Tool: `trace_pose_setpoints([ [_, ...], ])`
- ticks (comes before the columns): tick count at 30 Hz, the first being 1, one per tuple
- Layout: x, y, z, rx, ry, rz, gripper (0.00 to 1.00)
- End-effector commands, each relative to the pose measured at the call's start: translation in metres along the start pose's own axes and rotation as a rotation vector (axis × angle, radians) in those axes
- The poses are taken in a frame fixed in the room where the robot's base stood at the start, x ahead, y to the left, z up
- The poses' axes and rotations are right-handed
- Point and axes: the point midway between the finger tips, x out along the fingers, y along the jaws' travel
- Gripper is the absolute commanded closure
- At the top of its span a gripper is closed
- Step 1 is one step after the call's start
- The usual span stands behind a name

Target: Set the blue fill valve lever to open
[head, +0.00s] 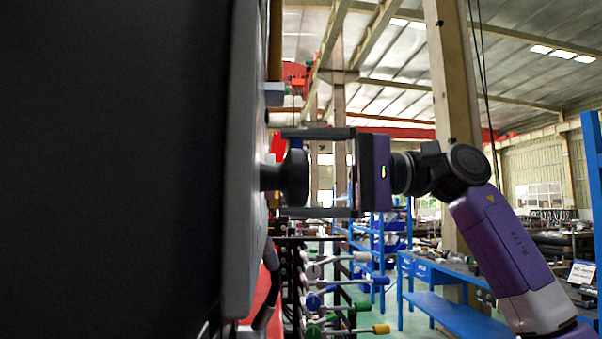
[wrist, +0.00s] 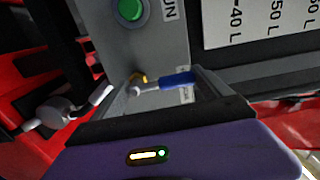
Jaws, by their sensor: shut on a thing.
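The blue fill valve lever (wrist: 176,79) shows in the wrist view, with a blue handle pointing right and a pale metal shank and hub at its left end. It sits on a grey panel (wrist: 170,42). My gripper (wrist: 160,74) has its fingers on either side of the lever and is shut on it. In the head view my gripper (head: 282,172) reaches left to the panel, seen edge-on (head: 240,150). The lever cannot be made out there. A dark round knob (head: 294,177) shows between the fingers in that view.
A green button (wrist: 130,9) is above the lever in the wrist view, beside a label plate with litre marks (wrist: 255,20). A white-handled lever (wrist: 60,112) is at left. In the head view, several coloured levers (head: 330,290) stand below my gripper, and blue shelving (head: 385,245) behind.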

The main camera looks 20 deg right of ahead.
Motion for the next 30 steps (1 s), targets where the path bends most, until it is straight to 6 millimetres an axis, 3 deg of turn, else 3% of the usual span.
trace_pose_setpoints([
  [1,0.000,0.001,0.002,-0.007,-0.003,0.004,0.85],
  [2,0.000,0.001,0.002,-0.007,-0.003,0.004,0.06],
  [3,0.000,0.001,0.002,-0.006,-0.003,0.004,0.00],
  [13,-0.007,0.001,0.000,-0.002,0.001,0.002,0.00],
  [24,-0.063,0.001,0.000,-0.003,0.001,0.003,0.00],
  [30,-0.077,0.001,0.001,-0.004,-0.002,0.003,0.00],
])
